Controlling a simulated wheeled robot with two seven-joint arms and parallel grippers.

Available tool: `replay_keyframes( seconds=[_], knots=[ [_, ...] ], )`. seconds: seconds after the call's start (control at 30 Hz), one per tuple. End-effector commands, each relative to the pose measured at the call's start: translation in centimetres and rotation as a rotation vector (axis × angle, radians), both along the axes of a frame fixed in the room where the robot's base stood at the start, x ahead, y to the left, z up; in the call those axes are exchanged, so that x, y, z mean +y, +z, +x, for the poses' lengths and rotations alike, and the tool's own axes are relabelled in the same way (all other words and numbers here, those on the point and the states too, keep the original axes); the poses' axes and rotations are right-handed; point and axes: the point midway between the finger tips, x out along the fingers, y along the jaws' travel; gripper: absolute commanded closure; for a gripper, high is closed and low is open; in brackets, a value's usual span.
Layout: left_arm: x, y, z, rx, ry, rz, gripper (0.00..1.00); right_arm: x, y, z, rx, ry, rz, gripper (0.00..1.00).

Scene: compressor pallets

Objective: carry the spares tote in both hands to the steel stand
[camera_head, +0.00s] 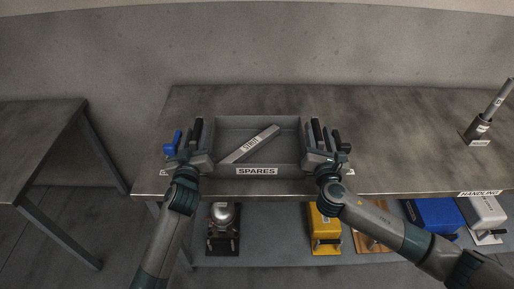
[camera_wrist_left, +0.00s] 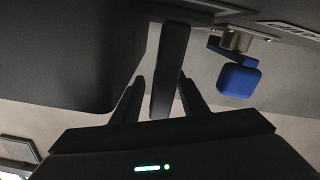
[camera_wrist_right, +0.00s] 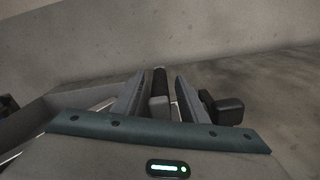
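The spares tote (camera_head: 262,183), a grey open box labelled SPARES, sits on the metal bench between my grippers, with a long grey piece labelled STUD (camera_head: 251,145) lying diagonally inside. My left gripper (camera_head: 193,140) is at its left side; in the left wrist view the two fingers stand apart on either side of a dark bar (camera_wrist_left: 170,68), with gaps showing. My right gripper (camera_head: 320,138) is at its right side; in the right wrist view the fingers stand apart around a dark upright bar (camera_wrist_right: 159,82). Contact cannot be told. No stand is labelled as such in view.
A separate metal table (camera_head: 40,135) stands at left, across a gap. A blue-handled item (camera_wrist_left: 240,80) is beside my left gripper; a black piece (camera_wrist_right: 222,107) is beside my right. A rod in a holder (camera_head: 480,128) stands far right. Yellow and blue units (camera_head: 435,217) sit below.

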Motion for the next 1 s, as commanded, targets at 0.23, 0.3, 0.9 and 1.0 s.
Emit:
replay_keyframes(
  seconds=[0.23,0.3,0.9,1.0],
  knots=[
    [0.0,0.0,0.23,0.0,0.0,0.0,0.6,-0.01,-0.03,0.25,0.001,0.0,0.0,0.6],
    [0.0,0.0,0.23,0.0,0.0,0.0,0.6,0.0,-0.03,0.24,0.001,0.0,0.0,0.6],
    [-0.08,0.02,0.21,-0.001,-0.002,-0.004,1.0,0.07,-0.04,0.19,0.001,0.001,0.003,1.0],
    [-0.1,0.03,0.2,-0.001,-0.002,-0.005,1.0,0.07,-0.04,0.19,0.001,0.001,0.003,1.0]
  ],
)
